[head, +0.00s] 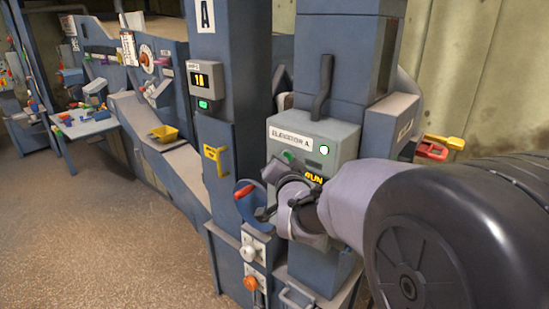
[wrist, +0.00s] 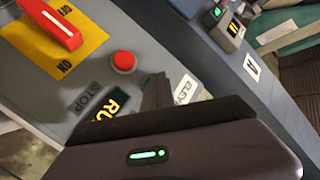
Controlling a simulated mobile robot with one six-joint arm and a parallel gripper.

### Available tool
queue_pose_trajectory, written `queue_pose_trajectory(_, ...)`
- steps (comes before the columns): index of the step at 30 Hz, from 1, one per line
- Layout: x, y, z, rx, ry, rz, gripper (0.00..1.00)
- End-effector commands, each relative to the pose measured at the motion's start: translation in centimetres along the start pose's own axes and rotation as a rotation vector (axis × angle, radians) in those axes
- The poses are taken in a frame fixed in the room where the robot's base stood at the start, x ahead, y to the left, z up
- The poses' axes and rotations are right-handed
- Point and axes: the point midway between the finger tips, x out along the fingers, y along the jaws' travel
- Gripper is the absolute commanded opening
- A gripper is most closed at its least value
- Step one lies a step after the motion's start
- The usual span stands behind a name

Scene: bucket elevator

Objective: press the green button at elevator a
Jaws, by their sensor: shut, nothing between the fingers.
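The grey control box (head: 345,140) marked ELEVATOR A is on the blue column. No green button shows on the box there; contact cannot be told.
A red switch on a yellow ON/OFF plate (wrist: 85,42) is on the box. A white knob (head: 249,251) and orange knob (head: 250,283) are low down. Floor at left is clear.

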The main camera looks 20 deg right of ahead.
Motion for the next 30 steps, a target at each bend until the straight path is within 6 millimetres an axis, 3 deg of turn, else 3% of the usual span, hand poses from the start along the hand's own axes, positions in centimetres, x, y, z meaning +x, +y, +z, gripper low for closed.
queue_pose_trajectory(30, -1.7, -1.2, 1.2, 0.0, 0.001, -0.002, 0.0)
